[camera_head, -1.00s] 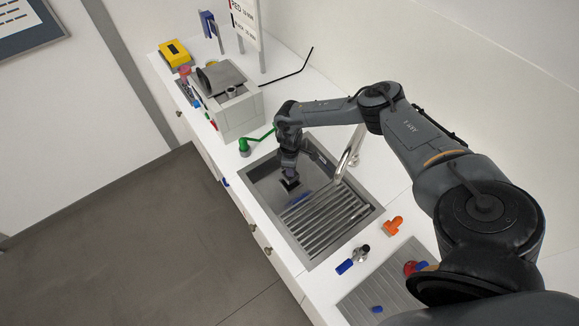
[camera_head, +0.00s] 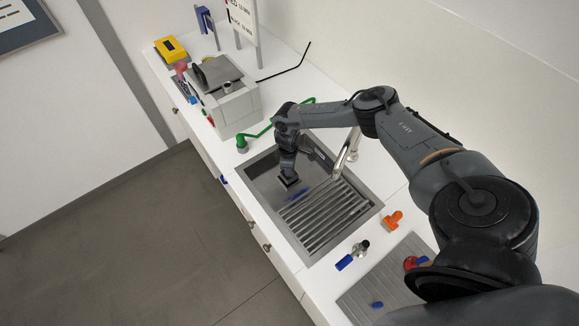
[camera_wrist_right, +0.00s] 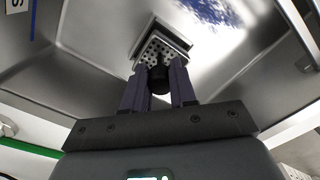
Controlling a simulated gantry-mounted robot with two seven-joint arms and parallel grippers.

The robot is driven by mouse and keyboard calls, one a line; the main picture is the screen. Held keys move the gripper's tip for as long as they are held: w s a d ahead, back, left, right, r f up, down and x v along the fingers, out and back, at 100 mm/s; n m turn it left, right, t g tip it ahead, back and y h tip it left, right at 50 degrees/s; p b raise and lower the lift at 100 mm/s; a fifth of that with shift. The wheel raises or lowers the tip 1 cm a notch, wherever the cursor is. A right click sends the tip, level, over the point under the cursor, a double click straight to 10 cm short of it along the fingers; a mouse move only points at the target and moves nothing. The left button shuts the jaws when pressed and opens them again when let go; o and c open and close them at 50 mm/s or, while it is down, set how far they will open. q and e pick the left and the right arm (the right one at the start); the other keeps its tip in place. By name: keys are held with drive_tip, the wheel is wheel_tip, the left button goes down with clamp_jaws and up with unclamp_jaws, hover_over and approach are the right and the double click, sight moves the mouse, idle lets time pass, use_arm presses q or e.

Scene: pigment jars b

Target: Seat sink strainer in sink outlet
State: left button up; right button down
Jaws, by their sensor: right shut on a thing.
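The sink strainer (camera_wrist_right: 152,48) is a square grey perforated plate with a black knob. My right gripper (camera_wrist_right: 158,75) is shut on that knob. In the head view the right gripper (camera_head: 289,179) points down low inside the steel sink (camera_head: 262,168), and the strainer is mostly hidden there. In the right wrist view the square edge of the sink outlet (camera_wrist_right: 184,43) shows around and behind the plate. The plate is at or just over the outlet; I cannot tell whether it is flush. My left gripper is not in view.
The faucet (camera_head: 346,155) stands at the sink's back edge, close to my right arm. A slatted rack (camera_head: 325,215) covers the sink's near part.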

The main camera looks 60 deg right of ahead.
drive_tip(key=shift+f+b, duration=0.65)
drive_tip(key=shift+f, duration=0.4)
drive_tip(key=shift+f, duration=0.35)
idle(0.4)
drive_tip(key=c, duration=0.8)
unclamp_jaws()
